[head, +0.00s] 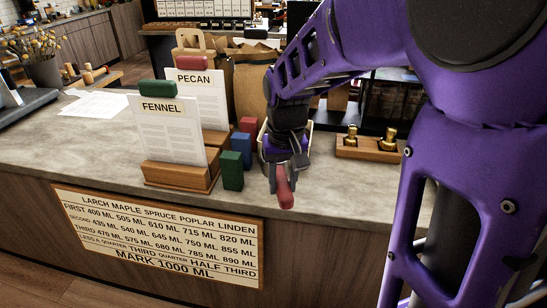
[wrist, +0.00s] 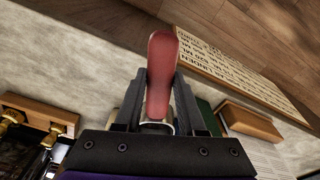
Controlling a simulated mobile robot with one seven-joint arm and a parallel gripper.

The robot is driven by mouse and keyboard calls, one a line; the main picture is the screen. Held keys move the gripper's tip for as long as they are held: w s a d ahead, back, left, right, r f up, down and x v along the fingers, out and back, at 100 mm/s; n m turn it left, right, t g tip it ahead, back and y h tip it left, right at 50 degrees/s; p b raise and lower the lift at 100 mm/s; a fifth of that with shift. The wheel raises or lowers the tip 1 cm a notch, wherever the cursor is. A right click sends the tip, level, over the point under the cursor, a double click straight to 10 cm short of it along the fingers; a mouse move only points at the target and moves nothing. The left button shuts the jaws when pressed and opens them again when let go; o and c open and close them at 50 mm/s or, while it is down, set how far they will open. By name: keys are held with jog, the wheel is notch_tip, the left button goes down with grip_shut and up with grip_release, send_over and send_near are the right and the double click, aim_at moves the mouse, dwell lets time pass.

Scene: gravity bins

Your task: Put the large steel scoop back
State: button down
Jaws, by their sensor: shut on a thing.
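My gripper (head: 283,170) hangs over the front part of the grey counter, pointing down, and is shut on a red handle (head: 285,192). In the wrist view, the red handle (wrist: 162,65) sticks out between the two fingers of my gripper (wrist: 160,88). I take it as the handle of the large steel scoop. A pale-rimmed rounded metal part (wrist: 157,122) shows between the fingers in the wrist view; whether it is the scoop's bowl or a separate vessel I cannot tell. In the head view my gripper hides most of it.
Red, blue and green blocks (head: 232,170) stand close left of my gripper. Wooden stands hold FENNEL (head: 165,130) and PECAN (head: 205,95) cards. A wooden tray (head: 365,152) with brass pieces is to the right. A measures sign (head: 160,235) is on the counter front (head: 340,203).

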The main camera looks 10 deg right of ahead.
jog(key=shift+f+b, duration=2.05)
jog(key=shift+f, duration=0.95)
jog(key=shift+f+b, duration=0.3)
jog(key=shift+f, duration=0.2)
jog(key=shift+c, duration=2.1)
grip_release()
notch_tip(320, 180, up, 17)
jog(key=s+p, duration=0.1)
jog(key=p, duration=0.8)
jog(key=shift+s+r, duration=0.2)
jog(key=shift+s, duration=0.1)
